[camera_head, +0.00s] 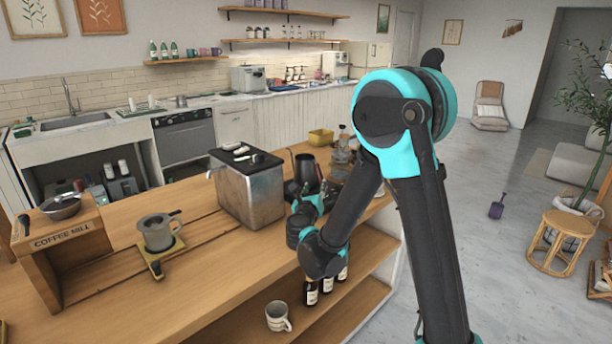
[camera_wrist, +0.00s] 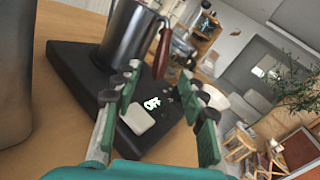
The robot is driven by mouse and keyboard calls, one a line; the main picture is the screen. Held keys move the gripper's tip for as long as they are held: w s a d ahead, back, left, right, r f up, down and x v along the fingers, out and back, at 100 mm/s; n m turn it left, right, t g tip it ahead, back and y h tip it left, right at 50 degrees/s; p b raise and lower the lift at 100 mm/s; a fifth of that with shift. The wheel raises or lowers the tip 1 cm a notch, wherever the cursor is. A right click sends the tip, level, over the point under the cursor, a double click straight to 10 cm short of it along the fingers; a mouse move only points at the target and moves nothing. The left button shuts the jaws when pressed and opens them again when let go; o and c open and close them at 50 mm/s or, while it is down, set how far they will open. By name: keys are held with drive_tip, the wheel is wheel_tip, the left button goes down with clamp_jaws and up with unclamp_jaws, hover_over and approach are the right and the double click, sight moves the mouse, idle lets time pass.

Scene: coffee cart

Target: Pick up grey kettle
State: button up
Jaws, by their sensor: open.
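The grey kettle (camera_wrist: 122,38) stands upright on a black base (camera_wrist: 75,75) in the wrist view, with its reddish-brown handle (camera_wrist: 162,52) on the right side. Its top is cut off by the frame edge. In the head view the kettle (camera_head: 306,167) is a dark shape right of the metal box, partly hidden by my arm. My gripper (camera_wrist: 161,100) is open and empty, with its two fingers apart in front of the kettle and its handle. In the head view my gripper (camera_head: 312,198) is small and close to the kettle.
A metal box (camera_head: 247,192) stands left of the kettle. Glass vessels (camera_head: 341,160) and a yellow container (camera_head: 320,136) stand behind. A white block (camera_wrist: 137,118) lies on the black base beside a lit display. A grey pitcher (camera_head: 158,232) stands farther left.

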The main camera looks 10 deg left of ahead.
sight(319, 176)
drive_tip(key=shift+w+d+r, duration=0.1)
drive_tip(key=shift+w+d, duration=0.05)
drive_tip(key=shift+w, duration=1.75)
drive_tip(key=shift+w+d+r, duration=0.1)
drive_tip(key=shift+w, duration=1.8)
drive_tip(key=shift+c, duration=0.6)
clamp_jaws()
